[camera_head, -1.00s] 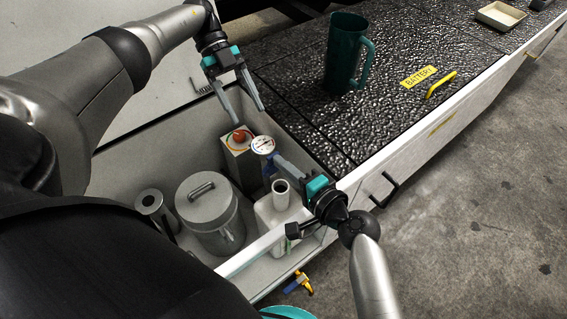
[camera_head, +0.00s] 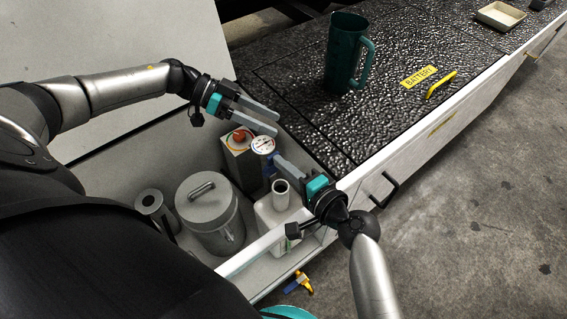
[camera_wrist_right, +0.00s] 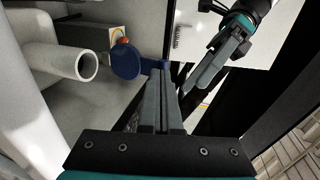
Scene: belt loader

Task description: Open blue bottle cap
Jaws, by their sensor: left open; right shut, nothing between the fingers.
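A pale bottle (camera_head: 265,212) stands in the open bin. Its round neck (camera_head: 281,188) looks open and uncapped; it also shows in the right wrist view (camera_wrist_right: 86,66). A blue round piece (camera_wrist_right: 126,62) with a short tab is beside my right fingertips; I cannot tell for certain that it is the cap. My right gripper (camera_head: 277,160) is shut and empty, just beyond the neck, its fingers near that piece in the wrist view (camera_wrist_right: 160,72). My left gripper (camera_head: 277,121) is open and empty above the bin's far edge, fingers pointing right.
A round white dial (camera_head: 263,145) and a box with an orange-red knob (camera_head: 239,137) are close to the fingertips. A grey lidded canister (camera_head: 207,215) stands left of the bottle. A teal mug (camera_head: 342,55) stands on the dark textured top.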

